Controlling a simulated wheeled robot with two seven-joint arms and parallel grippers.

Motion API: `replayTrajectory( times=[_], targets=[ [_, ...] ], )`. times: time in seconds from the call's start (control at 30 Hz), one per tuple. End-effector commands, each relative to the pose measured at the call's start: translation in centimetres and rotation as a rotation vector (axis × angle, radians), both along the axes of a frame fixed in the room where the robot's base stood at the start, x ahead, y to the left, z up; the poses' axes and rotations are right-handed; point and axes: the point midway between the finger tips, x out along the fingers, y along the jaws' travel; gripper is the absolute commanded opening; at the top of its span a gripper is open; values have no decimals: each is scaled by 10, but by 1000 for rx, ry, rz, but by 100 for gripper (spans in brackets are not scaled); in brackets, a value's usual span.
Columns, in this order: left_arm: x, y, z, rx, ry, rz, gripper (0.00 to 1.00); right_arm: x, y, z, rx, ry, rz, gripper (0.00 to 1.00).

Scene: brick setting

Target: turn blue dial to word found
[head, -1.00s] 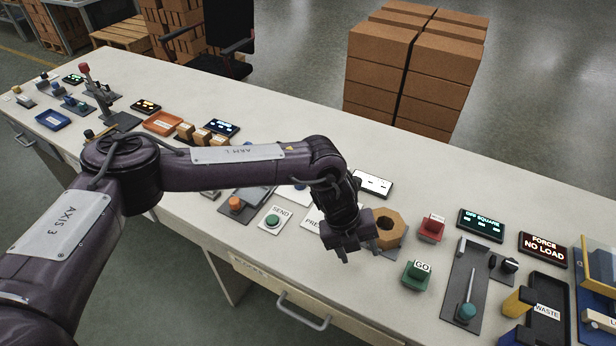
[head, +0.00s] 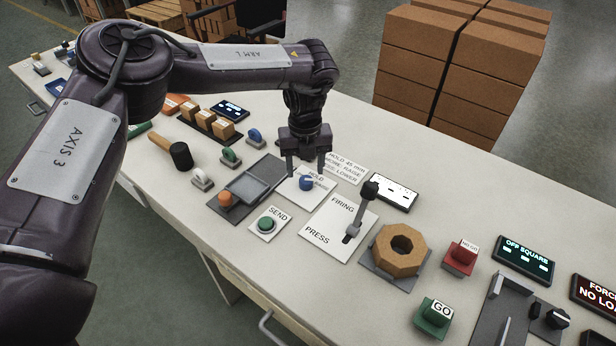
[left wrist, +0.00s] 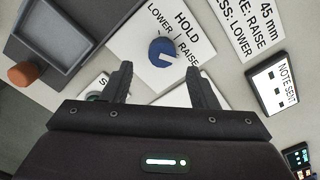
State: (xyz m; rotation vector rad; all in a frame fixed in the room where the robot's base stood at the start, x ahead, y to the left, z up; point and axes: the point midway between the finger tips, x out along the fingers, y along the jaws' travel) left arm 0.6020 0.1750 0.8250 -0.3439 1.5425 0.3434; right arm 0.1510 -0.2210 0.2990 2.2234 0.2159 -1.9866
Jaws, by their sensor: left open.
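The blue dial (head: 306,183) sits on a white card (head: 316,197) marked HOLD, LOWER and RAISE. The dial also shows in the left wrist view (left wrist: 163,52), with a white pointer mark on top; which word it points to is hard to tell. A note card (head: 343,167) behind it reads in part 45 mm, with RAISE and LOWER lines. My left gripper (head: 305,166) is open and empty, pointing down just above the dial. In the wrist view its fingers (left wrist: 158,72) are apart, with the dial beyond and between the tips. My right gripper is not in view.
A small tray (head: 249,187) with an orange knob (head: 225,199) is left of the dial. The green SEND button (head: 265,224) is in front. The lever (head: 362,208) on the FIRING/PRESS plate stands close on the right.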

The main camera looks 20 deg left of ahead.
Motion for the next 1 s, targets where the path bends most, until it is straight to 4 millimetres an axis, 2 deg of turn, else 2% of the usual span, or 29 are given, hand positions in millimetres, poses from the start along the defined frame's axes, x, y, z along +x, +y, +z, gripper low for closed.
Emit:
replayTrajectory(
  times=[0.1,0.3,0.6,0.93,1.0],
  targets=[
    [-1,0,-20,1,3,1,53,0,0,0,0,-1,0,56],
    [0,-1,-39,0,0,-1,53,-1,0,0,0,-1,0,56],
    [0,-1,-43,0,-1,-1,53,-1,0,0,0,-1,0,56],
    [0,-1,-42,0,-1,0,12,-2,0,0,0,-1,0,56],
    [0,-1,-42,0,-1,0,9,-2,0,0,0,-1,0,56]
  ],
)
